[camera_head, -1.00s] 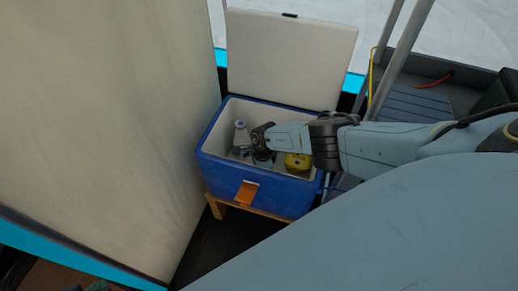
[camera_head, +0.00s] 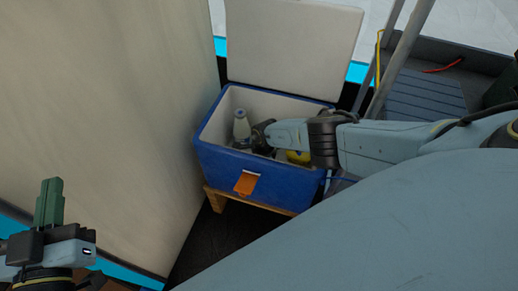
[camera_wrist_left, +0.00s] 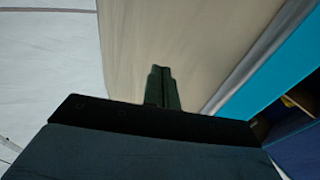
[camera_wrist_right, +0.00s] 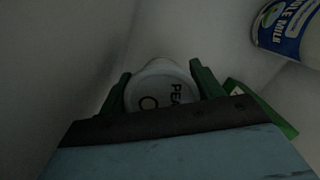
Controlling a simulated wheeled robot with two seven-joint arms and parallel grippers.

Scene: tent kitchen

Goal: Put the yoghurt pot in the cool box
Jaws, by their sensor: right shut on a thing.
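The cool box (camera_head: 280,188) is blue with a white inside, and its white lid (camera_head: 290,45) stands open at the back. My right arm reaches into it from the right. In the right wrist view my right gripper (camera_wrist_right: 160,70) is shut on the yoghurt pot (camera_wrist_right: 160,90), whose pale round top carries dark letters. The pot is inside the box, close to a pale wall; whether it touches the bottom I cannot tell. The head view hides the pot and the right fingertips. My left gripper (camera_head: 49,195) is shut and empty, at the lower left; it also shows in the left wrist view (camera_wrist_left: 162,85).
A milk bottle (camera_head: 241,128) stands at the left inside the box; its blue label shows in the right wrist view (camera_wrist_right: 285,30). A yellow thing (camera_head: 297,157) lies partly hidden under my arm. A beige tent wall (camera_head: 120,100) is left of the box. The box stands on a wooden stand (camera_head: 240,201).

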